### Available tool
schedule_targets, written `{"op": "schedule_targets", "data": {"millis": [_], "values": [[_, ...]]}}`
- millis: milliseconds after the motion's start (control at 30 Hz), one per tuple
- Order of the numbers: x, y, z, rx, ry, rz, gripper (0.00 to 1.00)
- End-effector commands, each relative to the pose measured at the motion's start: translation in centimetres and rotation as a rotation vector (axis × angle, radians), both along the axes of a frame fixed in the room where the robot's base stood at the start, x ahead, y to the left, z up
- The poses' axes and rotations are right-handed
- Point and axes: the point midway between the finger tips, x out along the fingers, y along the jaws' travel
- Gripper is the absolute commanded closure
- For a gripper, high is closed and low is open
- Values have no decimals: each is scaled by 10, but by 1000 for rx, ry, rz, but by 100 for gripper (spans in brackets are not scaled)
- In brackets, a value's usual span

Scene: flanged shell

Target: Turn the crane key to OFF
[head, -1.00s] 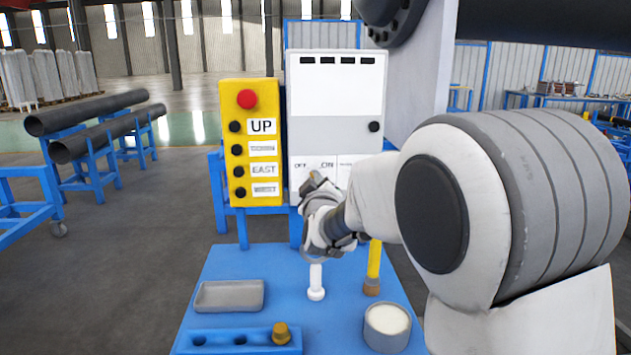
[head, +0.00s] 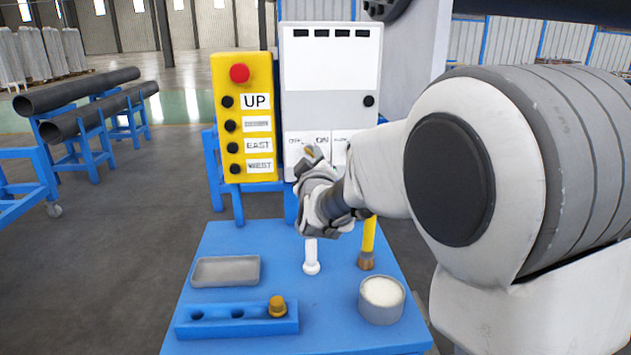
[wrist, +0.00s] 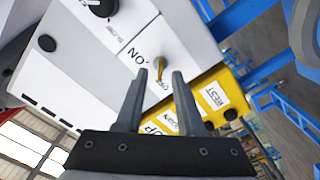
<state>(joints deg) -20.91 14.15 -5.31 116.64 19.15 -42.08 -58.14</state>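A small yellow key (wrist: 159,68) stands out of the white control panel (wrist: 118,22) in the wrist view, with ON and OFF printed beside it. Its exact pointing direction is hard to tell. My gripper (wrist: 160,75) is open, its two fingertips on either side of the key with gaps showing.
A yellow button box (head: 244,118) with a red button stands left of the panel.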

Motion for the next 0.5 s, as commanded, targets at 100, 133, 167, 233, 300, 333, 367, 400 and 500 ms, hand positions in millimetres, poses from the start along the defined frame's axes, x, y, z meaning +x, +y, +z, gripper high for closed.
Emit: {"op": "schedule_targets", "data": {"millis": [100, 133, 167, 233, 300, 333, 367, 400, 500], "values": [[-23, -1, 2, 1, 0, 1, 62], [-30, -1, 1, 1, 0, 1, 62], [-36, -1, 1, 1, 1, 2, 62], [-50, -2, 1, 2, 0, 1, 62], [-65, -3, 1, 1, 1, 2, 62], [-72, -3, 1, 0, 1, 3, 62], [-78, -4, 2, 0, 0, 3, 62], [-87, -4, 2, 1, 1, 2, 62], [-108, -5, 2, 1, 0, 1, 62]]}}
